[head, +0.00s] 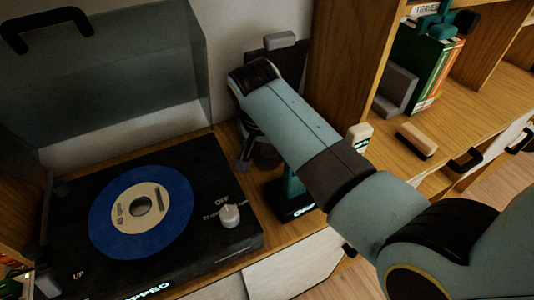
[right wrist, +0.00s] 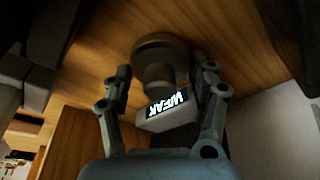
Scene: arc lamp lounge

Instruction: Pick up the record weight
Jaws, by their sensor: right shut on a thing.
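The record weight (right wrist: 160,58) is a dark grey round piece with a narrower neck, seen close up in the right wrist view. My right gripper (right wrist: 162,82) is shut on it, with one finger on each side of the neck. In the head view the right gripper (head: 254,160) is between the turntable and the wooden upright, and my forearm covers much of it. Only a dark part of the weight (head: 267,156) shows there. My left gripper is not in view.
The black turntable (head: 85,205) with a blue record (head: 175,205) is at left, its clear lid (head: 110,90) raised. A teal thing with a dark base (head: 292,200) stands close to my gripper. A wooden upright (head: 345,65), books (head: 428,65) and a brush (head: 416,140) are at right.

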